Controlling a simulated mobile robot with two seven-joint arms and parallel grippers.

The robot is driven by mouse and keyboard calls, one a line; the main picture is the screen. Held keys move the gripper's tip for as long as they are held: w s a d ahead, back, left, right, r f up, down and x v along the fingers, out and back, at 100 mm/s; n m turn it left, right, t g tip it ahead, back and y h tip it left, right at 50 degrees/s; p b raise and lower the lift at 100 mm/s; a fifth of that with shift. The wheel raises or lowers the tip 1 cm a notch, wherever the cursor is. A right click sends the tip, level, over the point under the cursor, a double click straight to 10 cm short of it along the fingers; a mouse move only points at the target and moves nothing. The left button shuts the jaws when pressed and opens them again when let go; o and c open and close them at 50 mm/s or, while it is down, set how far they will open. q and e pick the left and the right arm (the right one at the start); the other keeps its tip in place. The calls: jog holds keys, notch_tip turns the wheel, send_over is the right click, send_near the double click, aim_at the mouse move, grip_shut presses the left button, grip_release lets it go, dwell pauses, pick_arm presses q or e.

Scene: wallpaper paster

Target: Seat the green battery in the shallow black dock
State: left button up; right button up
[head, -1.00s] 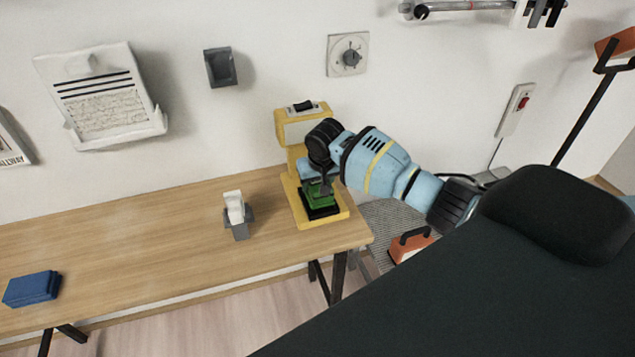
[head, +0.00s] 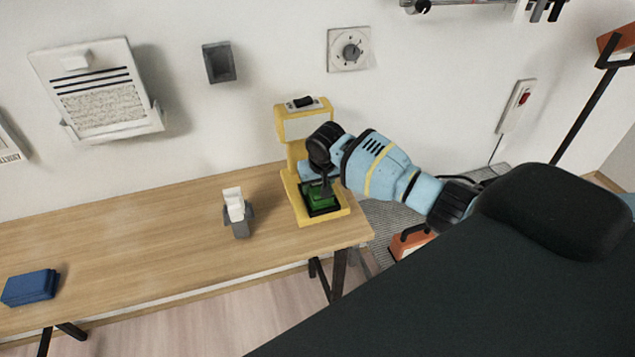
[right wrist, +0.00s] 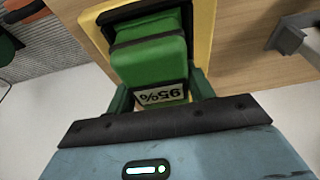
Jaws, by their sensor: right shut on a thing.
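The green battery (head: 320,197) is at the black dock (head: 326,212) on the foot of the yellow stand (head: 305,217). My right gripper (head: 321,188) is shut on the battery from above. In the right wrist view the battery (right wrist: 150,62) sits between the fingers with an upside-down "95%" label. Its far end lies within the outline of the black dock (right wrist: 112,14), partly hiding it. I cannot tell whether the battery rests on the dock floor. My left gripper is not in view.
A grey holder with a white piece (head: 238,212) stands left of the stand on the wooden table (head: 150,245). A blue block (head: 30,287) lies at the far left. An orange thing (head: 408,245) is past the table's right edge. The table's middle is clear.

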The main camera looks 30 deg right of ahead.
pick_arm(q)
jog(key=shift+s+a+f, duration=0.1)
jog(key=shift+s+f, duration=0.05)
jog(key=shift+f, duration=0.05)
pick_arm(e)
jog(key=shift+f, duration=0.3)
